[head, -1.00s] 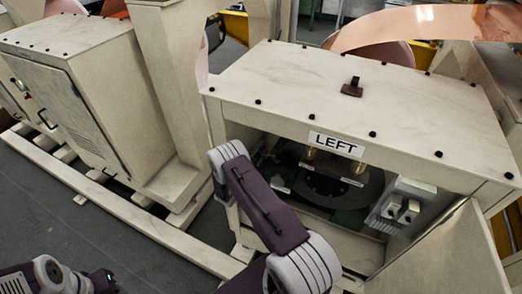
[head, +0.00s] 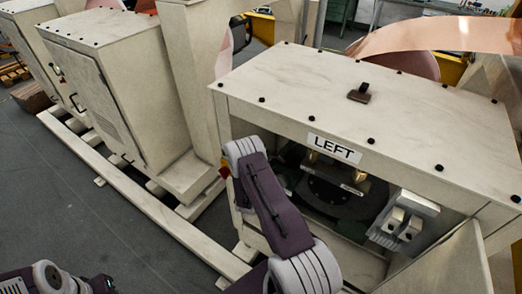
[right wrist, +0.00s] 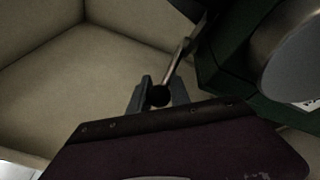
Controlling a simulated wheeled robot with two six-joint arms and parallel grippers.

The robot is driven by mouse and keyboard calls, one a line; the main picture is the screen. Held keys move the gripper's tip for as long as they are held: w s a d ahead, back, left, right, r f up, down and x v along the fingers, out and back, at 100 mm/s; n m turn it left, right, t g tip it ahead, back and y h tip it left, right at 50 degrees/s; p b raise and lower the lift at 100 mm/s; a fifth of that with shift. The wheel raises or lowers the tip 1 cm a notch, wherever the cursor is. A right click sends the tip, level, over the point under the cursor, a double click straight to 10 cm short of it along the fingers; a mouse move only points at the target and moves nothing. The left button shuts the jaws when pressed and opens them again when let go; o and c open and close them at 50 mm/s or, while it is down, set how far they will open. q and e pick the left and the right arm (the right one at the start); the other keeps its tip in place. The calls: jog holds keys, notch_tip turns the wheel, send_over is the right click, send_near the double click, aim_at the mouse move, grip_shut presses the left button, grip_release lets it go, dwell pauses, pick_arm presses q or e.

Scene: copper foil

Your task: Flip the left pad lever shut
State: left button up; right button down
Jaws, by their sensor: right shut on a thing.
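The cabinet marked LEFT (head: 335,148) stands open at the front. Inside it in the head view are a dark round part (head: 335,195) and brass-coloured fittings (head: 325,160). My right arm bends at the cabinet's left front corner, and its gripper is hidden there. In the right wrist view, my right gripper (right wrist: 158,92) has its two grey fingers on either side of the dark round knob (right wrist: 158,96) of a thin metal lever (right wrist: 178,58). It is shut on this knob. The lever slants up to the right, and its far end is hidden.
A dark green body (right wrist: 222,75) and a grey cylinder (right wrist: 300,50) lie close right of the lever. Pale cabinet walls (right wrist: 60,80) bound the left. A grey switch box (head: 405,215) is at the opening's right. Open floor (head: 60,190) lies left.

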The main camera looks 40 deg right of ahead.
jog(key=shift+s, duration=0.15)
jog(key=c, duration=1.2)
grip_release()
jog(key=shift+s+r, duration=0.1)
jog(key=shift+s, duration=0.05)
jog(key=b+v, duration=0.2)
jog(key=v, duration=0.7)
jog(key=shift+s, duration=0.1)
